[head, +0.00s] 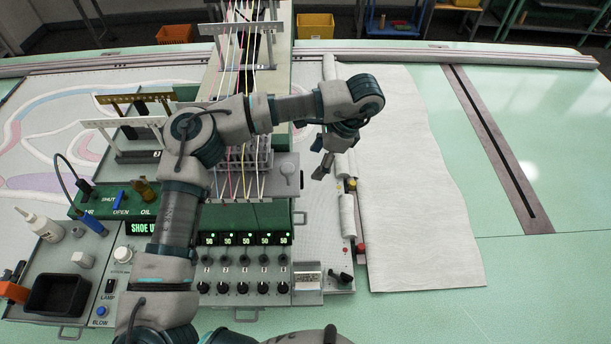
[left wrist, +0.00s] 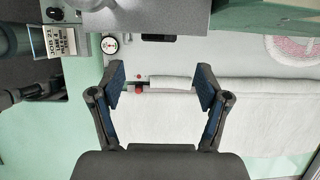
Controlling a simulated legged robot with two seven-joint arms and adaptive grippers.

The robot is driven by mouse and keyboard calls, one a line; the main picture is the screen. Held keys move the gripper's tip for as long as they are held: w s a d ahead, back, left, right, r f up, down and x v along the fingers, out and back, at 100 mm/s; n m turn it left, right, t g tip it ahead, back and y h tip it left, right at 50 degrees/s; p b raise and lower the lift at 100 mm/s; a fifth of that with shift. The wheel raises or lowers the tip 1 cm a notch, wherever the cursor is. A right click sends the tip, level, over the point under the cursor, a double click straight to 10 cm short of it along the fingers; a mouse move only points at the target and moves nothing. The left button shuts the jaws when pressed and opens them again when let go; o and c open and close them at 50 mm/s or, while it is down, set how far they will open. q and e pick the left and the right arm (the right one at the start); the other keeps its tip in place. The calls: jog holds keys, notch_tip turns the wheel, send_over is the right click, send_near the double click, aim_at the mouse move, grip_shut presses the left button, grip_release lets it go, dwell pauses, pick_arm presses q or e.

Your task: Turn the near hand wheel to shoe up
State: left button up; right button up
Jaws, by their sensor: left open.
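No near hand wheel can be made out with certainty in either view. The lit panel display (head: 143,228) reads "SHOE U", its end hidden behind my left arm. My left gripper (head: 322,165) points down over the right edge of the tufting machine, beside the white rolls (head: 348,215). In the left wrist view its two jaws (left wrist: 160,88) are wide apart with nothing held between them. A small red knob (left wrist: 139,90) shows beyond the jaws, close to the left finger. My right gripper is not in view.
White cloth (head: 415,200) lies right of the machine. A green valve panel (head: 105,200), a white bottle (head: 42,226) and a black tray (head: 56,293) are at left. A row of black knobs (head: 242,287) lines the front.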

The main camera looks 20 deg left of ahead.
pick_arm(q)
jog(key=p+x, duration=0.1)
jog(key=x, duration=0.7)
